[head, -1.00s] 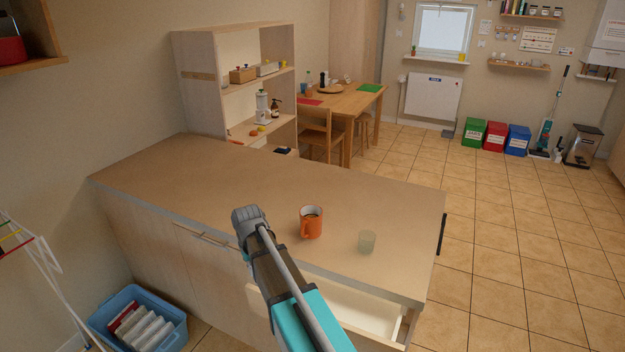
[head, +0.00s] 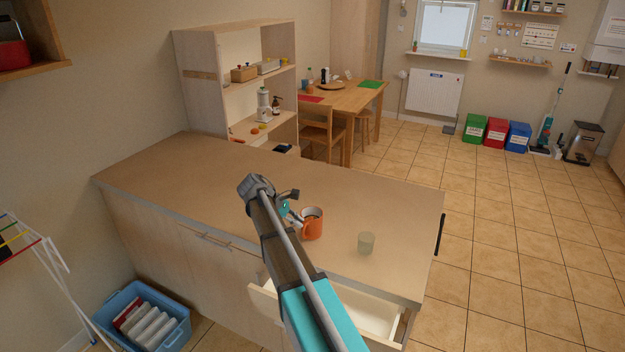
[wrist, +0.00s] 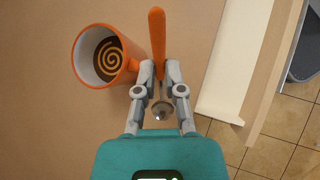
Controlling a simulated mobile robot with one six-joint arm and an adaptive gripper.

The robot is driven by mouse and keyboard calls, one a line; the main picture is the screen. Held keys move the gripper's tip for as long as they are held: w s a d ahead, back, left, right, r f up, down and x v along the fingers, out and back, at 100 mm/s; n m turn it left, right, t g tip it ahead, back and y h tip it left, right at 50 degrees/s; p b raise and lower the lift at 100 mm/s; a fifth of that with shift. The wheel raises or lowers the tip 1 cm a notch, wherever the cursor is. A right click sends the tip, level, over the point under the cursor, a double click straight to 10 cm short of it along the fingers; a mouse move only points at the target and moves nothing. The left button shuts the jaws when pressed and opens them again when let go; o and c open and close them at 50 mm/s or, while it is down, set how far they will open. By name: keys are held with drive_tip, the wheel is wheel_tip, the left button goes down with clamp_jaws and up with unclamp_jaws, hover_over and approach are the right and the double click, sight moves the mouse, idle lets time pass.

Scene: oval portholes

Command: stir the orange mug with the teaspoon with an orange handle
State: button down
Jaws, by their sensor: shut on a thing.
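The orange mug (head: 312,229) stands upright on the counter. In the wrist view the mug (wrist: 78,66) is at the upper left and holds a dark liquid with a pale swirl. My gripper (wrist: 160,70) is shut on the teaspoon. The teaspoon's orange handle (wrist: 157,38) reaches up past the fingertips, and its metal bowl shows between the fingers, on the palm side. The gripper is just right of the mug in the wrist view, outside it. In the head view my arm partly hides the gripper, and I cannot make out the spoon.
The counter's left part is clear.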

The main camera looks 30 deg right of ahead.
sight(314, 212)
drive_tip(key=w+d+r+n+t+h+p, duration=0.2)
drive_tip(key=d+r+h, duration=0.4)
drive_tip(key=r, duration=0.5)
drive_tip(key=shift+w+d+n+t+h, duration=0.4)
drive_tip(key=shift+w+d+n, duration=0.25)
drive_tip(key=shift+d+n, duration=0.3)
drive_tip(key=shift+s+f, duration=0.1)
drive_tip(key=shift+f, duration=0.1)
drive_tip(key=shift+a+f+b, duration=0.1)
drive_tip(key=shift+f+b, duration=6)
drive_tip(key=shift+f, duration=0.05)
drive_tip(key=shift+a, duration=0.1)
